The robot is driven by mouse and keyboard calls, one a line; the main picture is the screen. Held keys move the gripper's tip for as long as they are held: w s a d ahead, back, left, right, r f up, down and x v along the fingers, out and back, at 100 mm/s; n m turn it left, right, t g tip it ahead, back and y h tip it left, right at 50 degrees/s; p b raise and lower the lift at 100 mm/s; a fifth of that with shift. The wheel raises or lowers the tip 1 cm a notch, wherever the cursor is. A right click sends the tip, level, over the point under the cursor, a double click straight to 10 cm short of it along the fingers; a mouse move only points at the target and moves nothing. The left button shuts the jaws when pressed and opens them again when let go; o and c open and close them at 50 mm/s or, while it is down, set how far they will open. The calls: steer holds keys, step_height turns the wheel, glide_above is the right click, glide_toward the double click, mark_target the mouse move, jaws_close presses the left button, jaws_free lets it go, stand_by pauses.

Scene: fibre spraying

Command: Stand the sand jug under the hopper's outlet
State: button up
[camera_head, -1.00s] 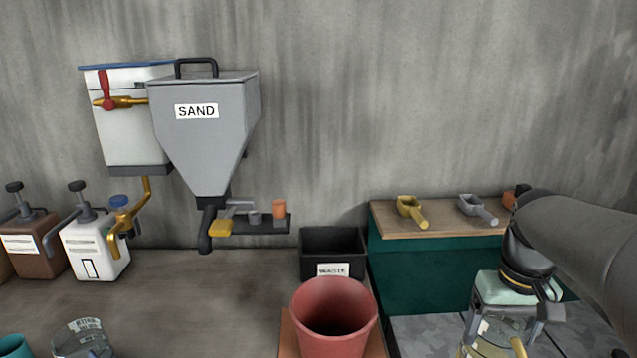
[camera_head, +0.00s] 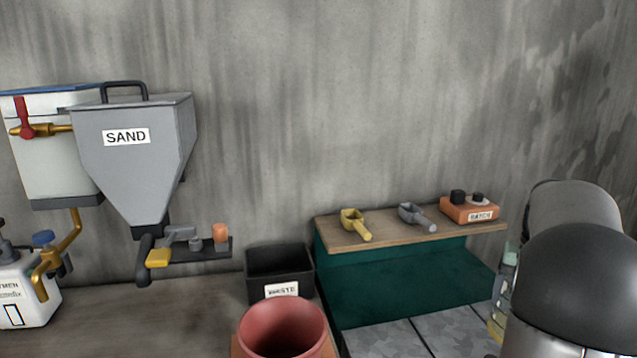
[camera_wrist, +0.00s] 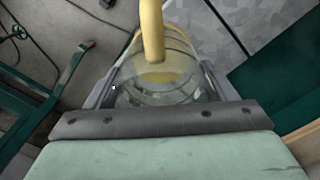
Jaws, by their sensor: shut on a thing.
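The grey hopper (camera_head: 133,175) labelled SAND hangs on the wall at left in the head view. Its dark outlet spout (camera_head: 144,266) points down beside a yellow-tipped lever (camera_head: 158,258). Bench surface shows below the spout. My gripper (camera_wrist: 160,85) is shut on a clear jug (camera_wrist: 160,97) with a yellow handle (camera_wrist: 152,30), seen from above in the wrist view. In the head view only a sliver of the jug (camera_head: 497,325) shows at lower right, far right of the hopper; my arm hides the rest. I cannot read a label on it.
A red bucket (camera_head: 283,328) and a black waste bin (camera_head: 279,270) stand between the hopper and my arm. Behind is a green-fronted bench (camera_head: 400,283) with a yellow scoop (camera_head: 355,222), a grey scoop (camera_head: 415,216) and an orange batch box (camera_head: 469,209).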

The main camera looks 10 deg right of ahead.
steer(key=shift+a, duration=0.1)
steer(key=w+a+n, duration=0.2)
steer(key=w+a, duration=0.3)
steer(key=a, duration=0.6)
steer(key=w+a+n, duration=0.3)
steer(key=w+a, duration=0.3)
steer(key=a, duration=0.5)
steer(key=shift+w+a+n, duration=0.2)
steer(key=shift+a+n, duration=0.1)
steer(key=shift+a, duration=0.1)
steer(key=a, duration=0.3)
steer(key=a+n, duration=0.1)
steer(key=a, duration=0.3)
steer(key=w+a+n, duration=0.1)
steer(key=a, duration=0.3)
steer(key=shift+r, duration=0.1)
steer(key=s+d+m, duration=0.2)
steer(key=s+d, duration=0.2)
steer(key=d, duration=0.7)
steer(key=s+d+m, duration=0.3)
steer(key=s+d, duration=0.1)
steer(key=d, duration=0.7)
steer(key=s+d+m, duration=0.2)
steer(key=s+d, duration=0.2)
steer(key=d, duration=0.8)
steer(key=shift+s+m, duration=0.2)
steer(key=shift+m, duration=0.1)
